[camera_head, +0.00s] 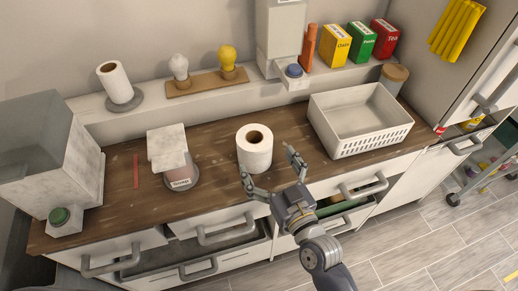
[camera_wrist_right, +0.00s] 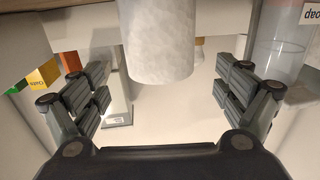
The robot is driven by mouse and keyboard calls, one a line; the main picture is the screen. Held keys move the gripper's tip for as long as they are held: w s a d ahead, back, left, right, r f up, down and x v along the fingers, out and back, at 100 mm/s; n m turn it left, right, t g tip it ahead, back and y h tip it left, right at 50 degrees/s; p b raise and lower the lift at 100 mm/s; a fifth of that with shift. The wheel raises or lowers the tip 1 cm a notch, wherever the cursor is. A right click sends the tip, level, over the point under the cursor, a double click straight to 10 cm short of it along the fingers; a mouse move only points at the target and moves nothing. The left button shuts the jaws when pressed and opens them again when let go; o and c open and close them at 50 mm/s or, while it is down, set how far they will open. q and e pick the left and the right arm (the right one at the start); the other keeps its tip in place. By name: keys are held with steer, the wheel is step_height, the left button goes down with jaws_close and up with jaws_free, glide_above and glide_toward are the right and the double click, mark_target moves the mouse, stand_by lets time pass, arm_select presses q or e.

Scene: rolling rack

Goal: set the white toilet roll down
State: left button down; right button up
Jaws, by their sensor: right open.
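The white toilet roll (camera_head: 254,153) stands upright on the brown wooden counter (camera_head: 215,140), near its front edge. My right gripper (camera_head: 267,163) is open in front of the roll, with one finger low on each side. In the right wrist view the roll (camera_wrist_right: 157,45) is between and beyond the spread fingers (camera_wrist_right: 160,85), with a gap on both sides. A second white roll (camera_head: 114,79) stands on a round grey base on the back ledge. My left gripper is not in view.
A white perforated basket (camera_head: 370,138) stands right of the roll. A dispenser with a jar (camera_head: 180,178) and a large grey box (camera_head: 50,150) are to the left. Drawers below stand partly open (camera_head: 190,255). Bulbs, food boxes (camera_head: 335,45) and a canister line the back.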

steer(key=shift+b+v, duration=0.3)
steer(key=shift+v, duration=2.05)
steer(key=shift+w, duration=0.1)
steer(key=s+d+f+g+h, duration=0.3)
steer(key=s+d+f+g, duration=0.3)
steer(key=f, duration=0.4)
steer(key=s+d+f+m+g+h, duration=0.35)
steer(key=s+d+g, duration=0.35)
steer(key=s+d, duration=0.3)
step_height(320, 180, down, 27)
steer(key=s+g, duration=0.1)
steer(key=s+d+f, duration=0.2)
steer(key=s+f, duration=0.5)
steer(key=s, duration=0.1)
steer(key=s+d+f+g+h, duration=0.1)
steer(key=s+f, duration=0.7)
steer(key=s, duration=0.1)
steer(key=shift+d+f+n, duration=0.2)
steer(key=shift+d+n, duration=0.15)
steer(key=shift+n, duration=0.1)
